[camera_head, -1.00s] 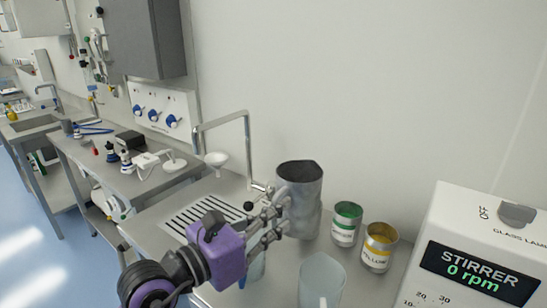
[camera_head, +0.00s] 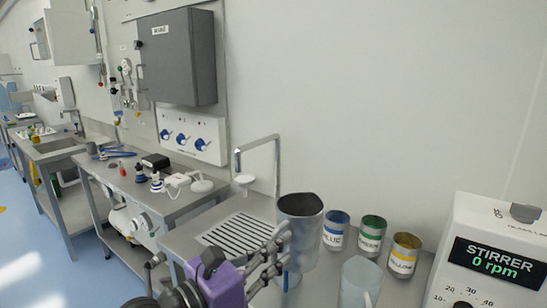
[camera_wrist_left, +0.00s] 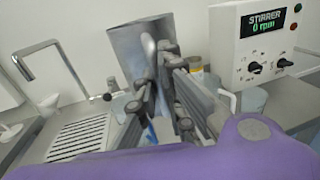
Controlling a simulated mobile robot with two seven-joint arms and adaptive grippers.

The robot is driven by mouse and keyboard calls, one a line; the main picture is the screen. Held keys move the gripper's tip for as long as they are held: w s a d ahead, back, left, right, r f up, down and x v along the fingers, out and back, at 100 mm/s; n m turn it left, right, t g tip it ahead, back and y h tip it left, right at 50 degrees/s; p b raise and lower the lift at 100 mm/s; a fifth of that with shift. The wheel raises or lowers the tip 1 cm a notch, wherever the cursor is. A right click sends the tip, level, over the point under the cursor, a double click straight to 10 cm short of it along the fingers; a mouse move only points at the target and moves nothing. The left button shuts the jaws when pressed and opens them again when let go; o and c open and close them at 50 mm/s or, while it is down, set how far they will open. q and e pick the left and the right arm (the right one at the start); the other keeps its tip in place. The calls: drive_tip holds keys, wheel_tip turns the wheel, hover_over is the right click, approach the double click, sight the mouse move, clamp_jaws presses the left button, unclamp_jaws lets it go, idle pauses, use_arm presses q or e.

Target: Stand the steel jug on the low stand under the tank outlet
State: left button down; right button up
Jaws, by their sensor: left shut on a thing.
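The steel jug (camera_head: 300,232) is a grey metal vessel, upright in the head view, at the back of the bench right of the slotted drain. My left gripper (camera_head: 280,242) is shut on its handle side, at the jug's left; the fingers cover the handle. In the left wrist view the jug (camera_wrist_left: 134,48) rises behind the gripper fingers (camera_wrist_left: 163,90). The jug's base is partly hidden, so I cannot tell whether it touches the bench. I cannot make out the low stand or the tank outlet. My right gripper is not in view.
Blue (camera_head: 336,229), green (camera_head: 371,235) and yellow (camera_head: 403,254) labelled cans stand right of the jug. A translucent beaker (camera_head: 358,283) is in front of them. The stirrer (camera_head: 490,255) is at right. A bent tap (camera_head: 258,143) and slotted drain (camera_head: 240,232) are at left.

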use_arm(q)
drive_tip(key=shift+s+a+r, duration=0.1)
drive_tip(key=shift+a, duration=0.05)
drive_tip(key=s+a+n+t+y+p, duration=0.1)
drive_tip(key=s+a+n+t+y, duration=0.1)
drive_tip(key=a, duration=0.7)
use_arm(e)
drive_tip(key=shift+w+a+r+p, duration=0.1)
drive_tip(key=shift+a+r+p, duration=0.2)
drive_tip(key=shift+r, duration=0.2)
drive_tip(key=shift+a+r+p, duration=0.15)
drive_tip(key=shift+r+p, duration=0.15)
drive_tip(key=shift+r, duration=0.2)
use_arm(q)
drive_tip(key=s+a+f+n+t+y, duration=0.1)
drive_tip(key=s+a+f, duration=0.3)
drive_tip(key=a+f, duration=0.4)
drive_tip(key=shift+s+f+n+t+y, duration=0.15)
drive_tip(key=shift+s+n+t+y, duration=0.2)
drive_tip(key=shift+y, duration=0.35)
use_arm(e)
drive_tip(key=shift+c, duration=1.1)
